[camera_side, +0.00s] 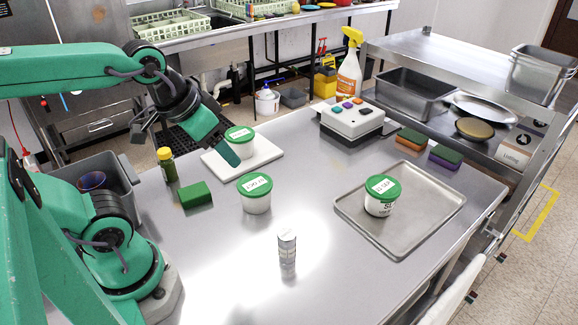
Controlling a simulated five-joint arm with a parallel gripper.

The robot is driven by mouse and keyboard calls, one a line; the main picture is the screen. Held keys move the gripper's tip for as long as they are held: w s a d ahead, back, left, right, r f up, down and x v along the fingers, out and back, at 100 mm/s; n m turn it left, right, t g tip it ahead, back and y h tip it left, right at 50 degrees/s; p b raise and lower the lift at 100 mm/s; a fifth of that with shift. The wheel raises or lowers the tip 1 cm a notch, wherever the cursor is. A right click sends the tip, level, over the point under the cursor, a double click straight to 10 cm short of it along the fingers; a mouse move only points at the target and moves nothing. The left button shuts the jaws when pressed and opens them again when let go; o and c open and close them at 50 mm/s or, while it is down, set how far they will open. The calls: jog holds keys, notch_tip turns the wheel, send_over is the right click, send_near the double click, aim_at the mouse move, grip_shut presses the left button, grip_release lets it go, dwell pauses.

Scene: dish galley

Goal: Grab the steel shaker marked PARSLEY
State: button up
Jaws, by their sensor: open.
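A small steel shaker (287,248) stands upright on the steel table, front of centre. Its marking is too small to read, so I cannot tell whether it says PARSLEY. My gripper (218,146) is up and to the left of the shaker, apart from it. It is open and holds nothing that I can see. Its green finger points down and to the right, in front of the white board and a green-lidded tub.
A green-lidded tub (257,200) stands behind the shaker. Another tub (380,205) stands on a metal tray (420,225) at right. A white board (264,158) bears a third tub (239,148). A green sponge (196,196) and a yellow-capped bottle (168,170) are at left.

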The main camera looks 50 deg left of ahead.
aim_at(287, 234)
jog(key=w+d+f+g, duration=0.1)
jog(key=w+d+f, duration=0.1)
jog(key=f, duration=0.3)
jog(key=w+d+f+g, duration=0.2)
jog(key=d+f, duration=0.3)
jog(key=w+d+f+g, duration=0.2)
jog(key=w+d+f, duration=0.1)
jog(key=f, duration=0.1)
jog(key=shift+w+d+f, duration=0.1)
jog(key=shift+d+f, duration=0.2)
jog(key=shift+f, duration=0.1)
jog(key=shift+d+f, duration=0.2)
jog(key=shift+f, duration=1.5)
jog(key=shift+a+f, duration=0.15)
jog(key=shift+f, duration=2.4)
jog(key=c, duration=1.1)
